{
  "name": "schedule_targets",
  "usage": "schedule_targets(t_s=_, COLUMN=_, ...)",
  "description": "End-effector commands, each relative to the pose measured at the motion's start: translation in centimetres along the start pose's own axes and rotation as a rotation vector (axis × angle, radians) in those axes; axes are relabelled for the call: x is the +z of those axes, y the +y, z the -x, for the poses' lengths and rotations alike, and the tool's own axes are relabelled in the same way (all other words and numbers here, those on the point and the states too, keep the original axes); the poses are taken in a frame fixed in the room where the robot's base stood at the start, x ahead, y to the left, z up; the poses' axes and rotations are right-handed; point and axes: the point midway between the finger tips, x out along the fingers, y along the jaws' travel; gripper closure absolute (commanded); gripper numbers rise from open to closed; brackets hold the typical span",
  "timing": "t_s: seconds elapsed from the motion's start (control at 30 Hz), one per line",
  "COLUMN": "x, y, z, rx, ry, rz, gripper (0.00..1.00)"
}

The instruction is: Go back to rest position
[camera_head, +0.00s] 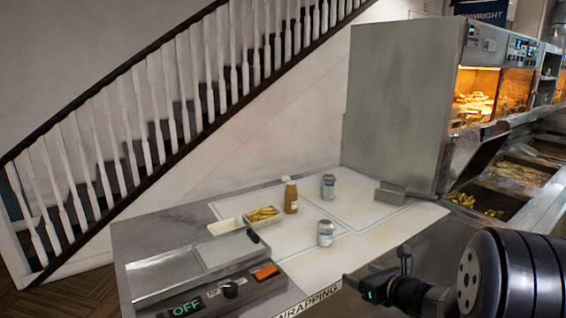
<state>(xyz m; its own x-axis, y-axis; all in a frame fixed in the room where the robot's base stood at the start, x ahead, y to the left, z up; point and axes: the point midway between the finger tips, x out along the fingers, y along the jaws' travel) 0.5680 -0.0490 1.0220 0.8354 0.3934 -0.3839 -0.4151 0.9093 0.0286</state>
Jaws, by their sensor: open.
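My gripper (376,275) is at the lower right, in front of the counter's near edge. Its two dark fingers point left and stand apart, with nothing between them. My black arm fills the bottom right corner. The gripper looks clear of everything on the counter, though its exact height is hard to tell.
The wrapping counter (190,213) holds a heat sealer (205,272), a tray with chips (262,217), an empty white tray (225,227), a sauce bottle (291,198) and two cans (328,187) (325,234). A heated cabinet (400,100) and fryer bins (510,172) stand right.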

Motion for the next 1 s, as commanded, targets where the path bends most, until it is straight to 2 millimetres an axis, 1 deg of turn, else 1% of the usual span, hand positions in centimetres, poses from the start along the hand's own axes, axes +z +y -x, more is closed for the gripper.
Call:
schedule_targets(t_s=0.03, x=-0.3, y=0.5, z=-0.2, rx=0.0, ry=0.002, rz=-0.003, gripper=0.34)
schedule_targets(t_s=0.2, x=-1.0, y=1.2, z=-0.7, rx=-0.008, ry=0.0, rz=-0.005, gripper=0.34)
schedule_targets(t_s=0.47, x=-1.4, y=1.5, z=-0.9, rx=-0.013, ry=-0.001, rz=-0.005, gripper=0.34)
schedule_targets(t_s=0.77, x=-1.3, y=1.6, z=-0.8, rx=-0.011, ry=-0.002, rz=-0.003, gripper=0.34)
schedule_targets(t_s=0.87, x=-1.0, y=1.9, z=-0.6, rx=-0.004, ry=-0.004, rz=0.005, gripper=0.34)
schedule_targets(t_s=1.0, x=-0.3, y=2.8, z=0.1, rx=0.016, ry=-0.009, rz=0.026, gripper=0.34)
